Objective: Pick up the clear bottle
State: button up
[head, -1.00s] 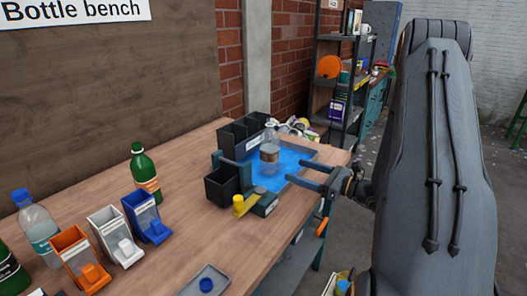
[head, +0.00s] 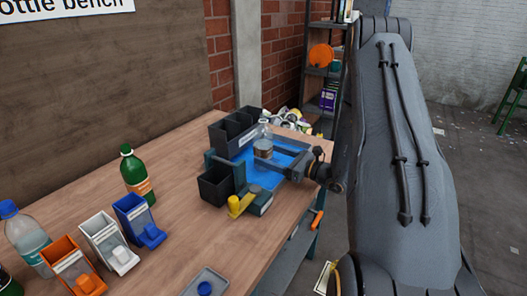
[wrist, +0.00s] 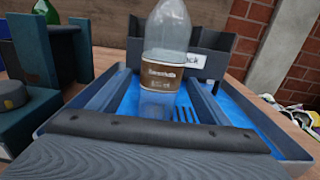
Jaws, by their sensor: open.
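The clear bottle (wrist: 167,50) with a brown label stands upright on the blue tray floor in the wrist view. In the head view the clear bottle (head: 263,148) is partly hidden by my gripper (head: 262,158). My gripper (wrist: 168,100) is open, with its two fingers reaching forward low over the tray. In the wrist view the bottle stands between or just beyond the fingertips. I cannot tell whether either finger touches it.
Black bins (head: 233,132) stand behind the blue tray (wrist: 240,117). A green bottle (head: 138,175), another clear bottle (head: 27,235) and small dispensers (head: 135,218) stand further left on the bench.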

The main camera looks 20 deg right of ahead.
aim_at(269, 130)
jog(key=c, duration=1.2)
notch_tip(269, 130, up, 10)
jog(key=shift+s+b, duration=0.1)
jog(key=shift+b, duration=0.7)
jog(key=s+d+r+p, duration=0.2)
jog(key=s+r+p, duration=0.2)
jog(key=r, duration=0.3)
jog(key=s+d+r+p, duration=0.3)
jog(key=s+r+p, duration=0.1)
jog(key=r+p, duration=0.2)
jog(key=shift+d+r, duration=0.25)
jog(key=shift+r, duration=0.25)
